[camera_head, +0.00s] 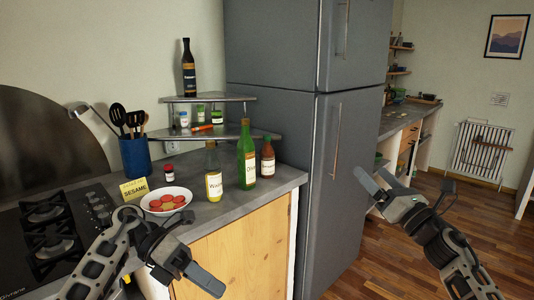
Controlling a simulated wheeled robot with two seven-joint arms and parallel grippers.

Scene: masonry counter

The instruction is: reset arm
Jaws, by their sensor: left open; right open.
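My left gripper (184,262) hangs in front of the counter's front edge, low in the head view. Its fingers are apart and nothing shows between them. My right gripper (377,186) is raised in front of the fridge's right side, over the wooden floor. Its fingers are apart and empty. Both arms come up from the bottom of the view, and neither gripper appears to touch anything.
The counter (285,178) holds a white plate (148,208) with red slices, a green bottle (246,155), a yellowish bottle (213,172), a brown bottle (267,158) and a blue utensil pot (135,157). A stove (45,235) lies left. The tall fridge (270,100) stands behind.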

